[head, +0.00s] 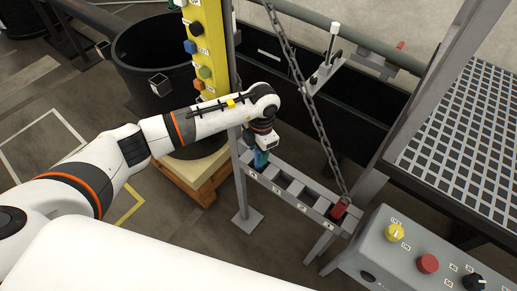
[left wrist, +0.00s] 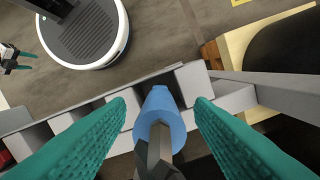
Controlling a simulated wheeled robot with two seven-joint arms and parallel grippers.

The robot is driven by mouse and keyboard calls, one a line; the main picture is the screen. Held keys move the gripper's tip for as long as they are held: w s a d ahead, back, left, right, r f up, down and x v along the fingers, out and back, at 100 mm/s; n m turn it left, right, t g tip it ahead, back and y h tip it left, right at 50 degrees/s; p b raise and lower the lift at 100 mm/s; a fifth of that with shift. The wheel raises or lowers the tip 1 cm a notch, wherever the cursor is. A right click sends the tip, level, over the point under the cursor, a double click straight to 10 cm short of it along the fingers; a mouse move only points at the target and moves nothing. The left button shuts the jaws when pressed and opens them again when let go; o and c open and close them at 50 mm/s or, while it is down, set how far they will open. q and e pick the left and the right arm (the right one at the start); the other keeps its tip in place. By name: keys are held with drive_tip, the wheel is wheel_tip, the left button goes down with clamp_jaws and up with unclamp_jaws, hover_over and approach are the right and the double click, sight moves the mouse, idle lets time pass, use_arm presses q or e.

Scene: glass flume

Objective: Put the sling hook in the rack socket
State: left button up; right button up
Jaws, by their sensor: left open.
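Gaps show between the fingers and the blue piece. The blue piece is at a rack socket; how deep it sits cannot be told. A red piece (head: 339,210) sits at the rack's other end, with a chain running up from it. My right gripper (left wrist: 16,60) shows small and open in the left wrist view.
A grey control box (head: 375,251) with knobs stands at the lower right. A yellow post (head: 209,45) with coloured buttons stands behind my left arm. A black tub (head: 150,60), a wooden pallet (head: 190,178) and a metal grating (head: 460,130) are around the rack.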

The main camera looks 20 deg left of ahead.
use_arm(q)
drive_tip(key=r, duration=0.3)
drive_tip(key=r+b, duration=0.1)
drive_tip(key=r, duration=0.3)
drive_tip(key=r+b, duration=0.1)
drive_tip(key=r, duration=0.2)
drive_tip(key=shift+w+d+r, duration=0.25)
drive_tip(key=shift+w+r, duration=0.05)
drive_tip(key=shift+r, duration=0.7)
idle(0.4)
